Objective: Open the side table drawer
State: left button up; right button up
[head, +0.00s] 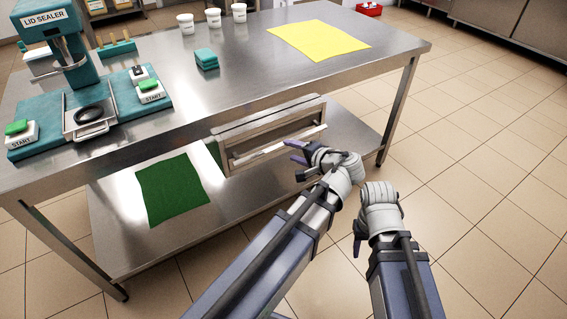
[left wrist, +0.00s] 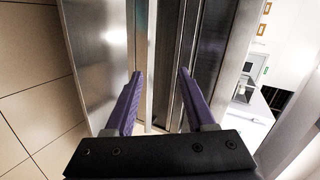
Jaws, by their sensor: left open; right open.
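The side table's drawer (head: 238,160) hangs under the steel tabletop, with a long pale bar handle (head: 262,155) across its front. The drawer looks shut or nearly so; its inside is not visible. My left gripper (head: 291,152) is open at the right end of the handle. In the left wrist view, my left gripper (left wrist: 159,73) has its purple fingers apart, with metal strips of the drawer front between and beyond them. I cannot tell whether they touch the handle. My right gripper (head: 357,243) is open and empty, pointing down over the floor, away from the drawer.
The steel table (head: 235,101) carries a lid sealer (head: 60,45), white tubs, a teal block (head: 207,59) and a yellow mat (head: 318,41). A green mat (head: 172,190) lies on the lower shelf (head: 345,135). The tiled floor (head: 480,190) to the right is clear.

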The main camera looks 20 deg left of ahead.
pick_arm(q)
jog(key=w+f+m+t+y+b, duration=0.2)
jog(key=f+b, duration=0.6)
jog(key=b, duration=0.7)
jog(key=w+t+y, duration=0.1)
jog(key=w+t, duration=0.1)
jog(key=w, duration=0.1)
jog(key=shift+w+a, duration=0.25)
jog(key=shift+a, duration=0.15)
pick_arm(e)
notch_tip(320, 180, down, 18)
jog(key=shift+r, duration=0.25)
pick_arm(q)
jog(key=shift+r, duration=0.1)
